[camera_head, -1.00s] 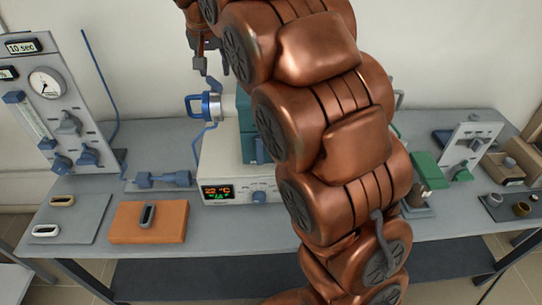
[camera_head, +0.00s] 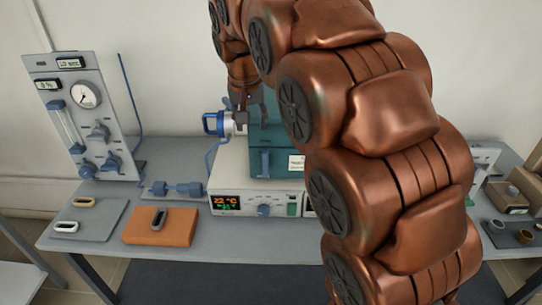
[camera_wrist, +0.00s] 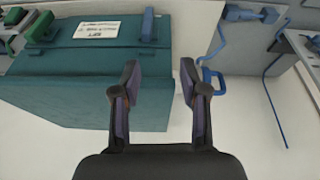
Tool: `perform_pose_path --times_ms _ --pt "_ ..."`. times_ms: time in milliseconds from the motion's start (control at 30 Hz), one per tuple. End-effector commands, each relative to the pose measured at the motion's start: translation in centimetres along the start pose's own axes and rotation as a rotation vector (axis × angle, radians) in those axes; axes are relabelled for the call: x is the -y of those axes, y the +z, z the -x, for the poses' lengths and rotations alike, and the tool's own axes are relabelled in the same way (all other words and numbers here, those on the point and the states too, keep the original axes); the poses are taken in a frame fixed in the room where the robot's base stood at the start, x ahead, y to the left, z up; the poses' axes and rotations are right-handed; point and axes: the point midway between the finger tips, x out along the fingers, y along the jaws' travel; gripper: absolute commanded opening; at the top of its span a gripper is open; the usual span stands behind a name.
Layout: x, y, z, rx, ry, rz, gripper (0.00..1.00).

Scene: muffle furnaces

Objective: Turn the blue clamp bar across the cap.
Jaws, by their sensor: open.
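The blue clamp bar (camera_head: 210,123) shows as a blue loop at the left side of the teal furnace (camera_head: 280,150). It sits at the outer end of a pale round cap (camera_head: 228,124). My gripper (camera_head: 243,108) is just right of the cap in the head view, close to the furnace's upper left edge; the distance in depth is unclear. In the wrist view my gripper (camera_wrist: 159,72) is open and empty, with the teal furnace (camera_wrist: 80,70) beneath and left of it. The blue clamp bar (camera_wrist: 213,80) lies just beyond the right finger, apart from it. The cap is largely hidden there.
A gauge panel (camera_head: 85,115) with blue knobs stands at the left, with a thin blue tube beside it. An orange block (camera_head: 160,228) and a grey plate (camera_head: 95,232) lie on the bench front left. My arm hides much of the bench's right side.

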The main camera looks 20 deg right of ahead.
Motion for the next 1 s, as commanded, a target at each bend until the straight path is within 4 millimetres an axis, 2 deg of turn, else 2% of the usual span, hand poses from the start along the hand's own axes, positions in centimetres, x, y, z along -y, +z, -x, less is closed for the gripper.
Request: perform_pose_path --times_ms 200,500,700,1000 --pt "-1.4 3.3 -0.3 0.043 0.003 0.03 0.44" --pt "-3.2 7.1 -0.9 0.094 0.006 0.064 0.44" --pt "-3.8 8.5 -1.2 0.116 0.007 0.076 0.44" --pt "-3.9 8.8 -1.3 0.12 0.007 0.079 0.44"
